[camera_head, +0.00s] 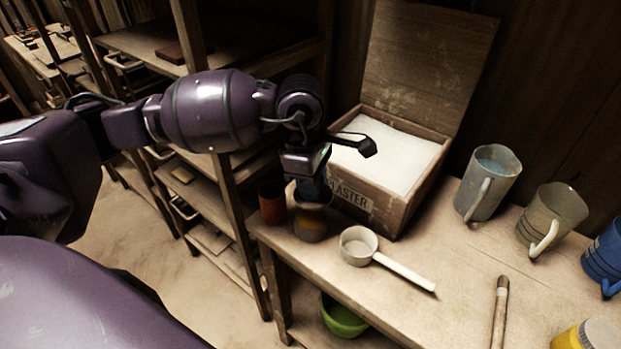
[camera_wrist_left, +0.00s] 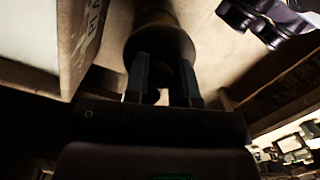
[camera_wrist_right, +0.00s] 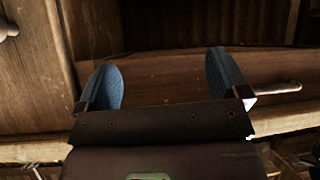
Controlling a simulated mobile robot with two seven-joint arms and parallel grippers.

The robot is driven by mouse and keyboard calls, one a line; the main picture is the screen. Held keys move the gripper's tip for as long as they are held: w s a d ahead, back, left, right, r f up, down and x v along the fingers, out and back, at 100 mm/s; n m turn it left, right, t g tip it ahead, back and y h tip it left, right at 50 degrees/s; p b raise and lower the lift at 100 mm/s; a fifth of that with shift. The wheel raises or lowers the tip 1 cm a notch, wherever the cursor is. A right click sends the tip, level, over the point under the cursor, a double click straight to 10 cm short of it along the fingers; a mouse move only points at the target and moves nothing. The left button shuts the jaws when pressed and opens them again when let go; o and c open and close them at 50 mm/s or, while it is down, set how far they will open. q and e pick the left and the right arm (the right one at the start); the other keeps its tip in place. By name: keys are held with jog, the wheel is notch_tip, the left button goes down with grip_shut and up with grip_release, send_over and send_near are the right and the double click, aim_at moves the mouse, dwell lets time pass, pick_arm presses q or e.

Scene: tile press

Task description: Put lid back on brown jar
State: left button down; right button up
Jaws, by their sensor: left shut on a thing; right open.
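The brown jar (camera_head: 311,226) stands near the left end of the workbench, in front of the plaster box. My left gripper (camera_head: 312,190) points down right above the jar. It is shut on the lid, which is mostly hidden by the fingers and in shadow. In the left wrist view the fingers (camera_wrist_left: 163,88) close in front of the dark round shape of the lid and jar (camera_wrist_left: 160,42). I cannot tell whether the lid touches the jar's rim. My right gripper (camera_wrist_right: 164,80) is open and empty, and is outside the head view.
The open plaster box (camera_head: 372,205) is behind. A white scoop (camera_head: 359,246) lies to the right, with several mugs beyond, including a grey one (camera_head: 487,184). A green bowl (camera_head: 343,315) sits below. Wooden furniture (camera_wrist_right: 170,75) faces my right gripper.

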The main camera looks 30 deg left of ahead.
pick_arm(q)
jog(key=n, duration=0.3)
jog(key=shift+a+r+n, duration=0.25)
jog(key=shift+n, duration=0.05)
jog(key=shift+f, duration=0.1)
jog(key=shift+f+b, duration=0.9)
jog(key=shift+f, duration=0.85)
jog(key=shift+f+b, duration=0.55)
jog(key=shift+f, duration=0.75)
jog(key=shift+f, duration=0.1)
